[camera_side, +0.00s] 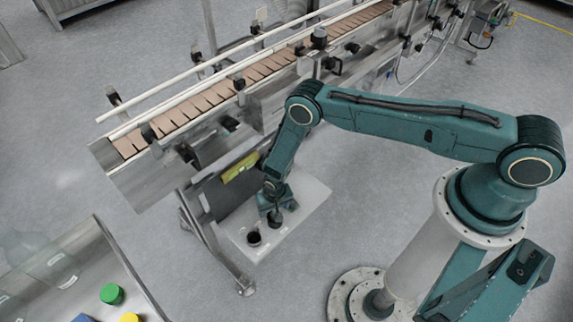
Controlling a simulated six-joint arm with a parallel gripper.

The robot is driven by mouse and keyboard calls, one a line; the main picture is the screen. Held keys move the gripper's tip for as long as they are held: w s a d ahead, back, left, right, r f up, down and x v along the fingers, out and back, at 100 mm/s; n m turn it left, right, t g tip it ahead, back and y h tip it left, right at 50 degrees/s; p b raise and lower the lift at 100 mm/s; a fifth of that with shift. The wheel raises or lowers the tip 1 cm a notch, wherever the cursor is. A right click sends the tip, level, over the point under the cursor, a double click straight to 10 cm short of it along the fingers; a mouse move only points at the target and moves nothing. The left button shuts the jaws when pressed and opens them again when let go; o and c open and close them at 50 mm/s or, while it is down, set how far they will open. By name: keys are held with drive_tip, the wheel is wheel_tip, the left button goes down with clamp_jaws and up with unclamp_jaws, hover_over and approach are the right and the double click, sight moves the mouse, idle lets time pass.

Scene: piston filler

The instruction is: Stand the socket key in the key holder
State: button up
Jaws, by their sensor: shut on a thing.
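My gripper (274,201) points down over the white board, shut on a small dark piece that I take to be the socket key (275,216). The gripper and the distance hide most of the key, so its tilt is not clear. The key holder (254,238) looks like a short dark round cup standing on the board, just left of and nearer the camera than my gripper. The key appears beside the holder, apart from it; its height above the board cannot be told.
The white board (314,196) has free room to the right. A conveyor (200,95) with brown slats and white rails runs behind, its metal leg (222,255) close left of the board. A metal table (70,285) with green and yellow round pieces stands at lower left.

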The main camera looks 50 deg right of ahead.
drive_tip(key=shift+f, duration=1.2)
drive_tip(key=shift+f, duration=0.2)
drive_tip(key=o, duration=1)
drive_tip(key=shift+c, duration=0.2)
drive_tip(key=shift+r, duration=0.25)
wheel_tip(320, 180, up, 12)
drive_tip(key=s, duration=0.1)
drive_tip(key=shift+s+a, duration=0.15)
drive_tip(key=shift+a, duration=0.15)
drive_tip(key=shift+f, duration=0.1)
